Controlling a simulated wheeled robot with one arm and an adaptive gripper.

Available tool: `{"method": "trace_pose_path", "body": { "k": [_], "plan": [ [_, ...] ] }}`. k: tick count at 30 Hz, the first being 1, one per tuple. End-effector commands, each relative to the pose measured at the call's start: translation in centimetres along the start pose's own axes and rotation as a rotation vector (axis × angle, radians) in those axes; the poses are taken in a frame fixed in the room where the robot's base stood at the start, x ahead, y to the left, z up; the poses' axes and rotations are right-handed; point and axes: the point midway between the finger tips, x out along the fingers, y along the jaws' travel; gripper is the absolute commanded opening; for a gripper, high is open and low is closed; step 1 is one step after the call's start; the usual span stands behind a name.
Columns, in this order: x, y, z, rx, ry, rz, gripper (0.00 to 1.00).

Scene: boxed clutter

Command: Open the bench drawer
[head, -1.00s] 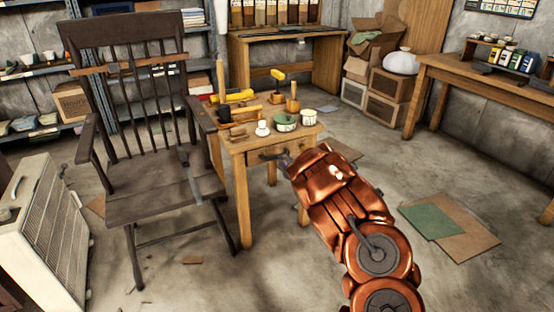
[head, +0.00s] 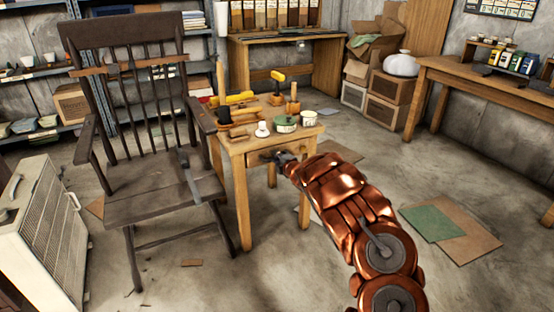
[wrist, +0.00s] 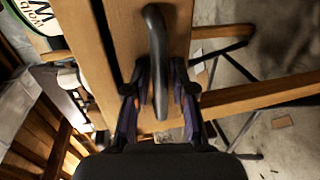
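The small wooden bench (head: 240,147) stands beside the chair, with tools and pots on its top. Its drawer front (head: 256,158) faces me and looks closed; it fills the middle of the wrist view as a wooden board (wrist: 125,35). A dark curved handle (wrist: 157,50) stands out from that board. My gripper (head: 279,158) is at the drawer front. In the wrist view my gripper (wrist: 160,95) is open, with one finger on each side of the handle and small gaps seeming to remain. In the head view the handle is hard to make out behind the gripper.
A dark wooden armchair (head: 155,180) stands close to the bench's left. A white heater (head: 45,235) is at the lower left. Cardboard sheets (head: 465,240) lie on the floor at right. A long workbench (head: 450,75) is at the back right. Floor before the bench is mostly clear.

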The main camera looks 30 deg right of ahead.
Motion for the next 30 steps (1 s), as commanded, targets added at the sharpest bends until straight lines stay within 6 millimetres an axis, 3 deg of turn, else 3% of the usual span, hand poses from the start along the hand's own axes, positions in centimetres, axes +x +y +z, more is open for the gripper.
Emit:
{"method": "trace_pose_path", "body": {
  "k": [3,10,30],
  "plan": [
    [-0.01,0.00,0.00,0.000,0.000,0.000,0.25],
    [-0.02,-0.02,-0.01,0.000,0.000,0.000,0.01],
    [-0.18,-0.12,-0.04,0.000,0.000,-0.001,0.00]
  ]
}}
